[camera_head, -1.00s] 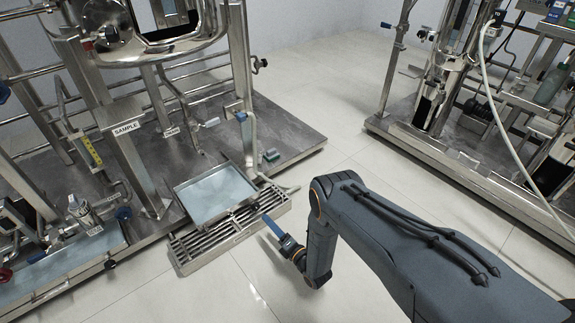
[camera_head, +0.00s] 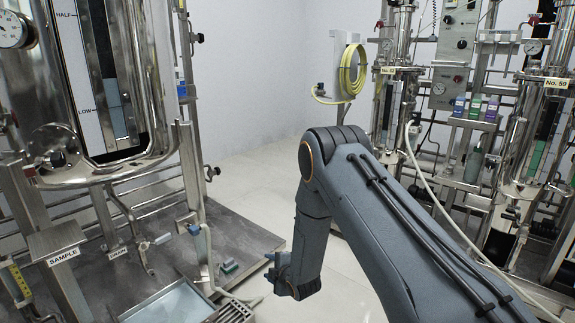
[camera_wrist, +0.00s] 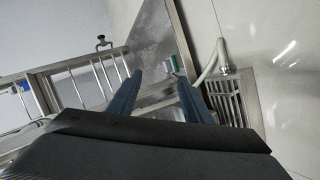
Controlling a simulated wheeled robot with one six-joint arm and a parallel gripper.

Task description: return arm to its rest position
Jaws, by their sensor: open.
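My gripper (camera_head: 272,270) hangs at the end of my bent arm, near the middle of the head view, over the floor just right of the left skid's deck. In the wrist view my gripper (camera_wrist: 160,92) shows two blue fingers spread apart with nothing between them. Beyond the fingers lie the edge of the deck and a small green and white item (camera_wrist: 171,65), which is apart from the fingers. My forearm hides part of the floor and of the right skid.
The left skid (camera_head: 235,238) carries pipes, a SAMPLE post (camera_head: 62,255) and a shallow tray (camera_head: 170,303) by a slatted drain (camera_head: 235,312). The right skid has columns, bottles (camera_head: 474,165) and a pale hose (camera_head: 425,185). A yellow hose coil (camera_head: 352,70) hangs behind. Floor between the skids is clear.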

